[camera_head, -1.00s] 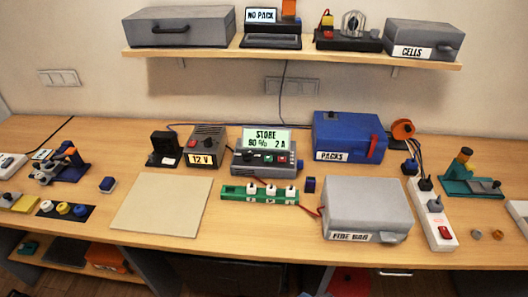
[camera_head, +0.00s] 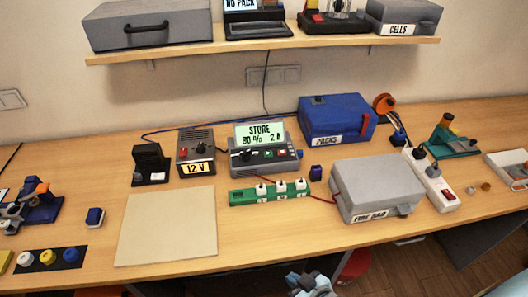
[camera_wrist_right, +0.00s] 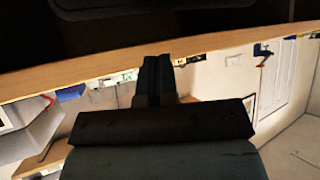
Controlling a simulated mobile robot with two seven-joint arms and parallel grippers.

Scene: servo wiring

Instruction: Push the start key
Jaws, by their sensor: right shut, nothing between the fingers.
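The charger (camera_head: 262,158) stands at the middle of the bench, its lit screen (camera_head: 259,133) reading STORE, 90 % and 2 A. Its front has a dark knob, a green key (camera_head: 268,154) and a red key (camera_head: 283,153); their lettering is too small to read. My right gripper (camera_head: 311,284) shows at the bottom edge, in front of the bench and well apart from the charger. In the right wrist view its fingers (camera_wrist_right: 156,76) are together and empty, with the bench edge beyond them.
A green strip with white plugs (camera_head: 270,193) lies in front of the charger. The grey FIRE BAG box (camera_head: 377,185) stands right of it, the 12 V supply (camera_head: 196,150) left. A beige mat (camera_head: 167,225) is bare. A shelf (camera_head: 265,50) hangs above.

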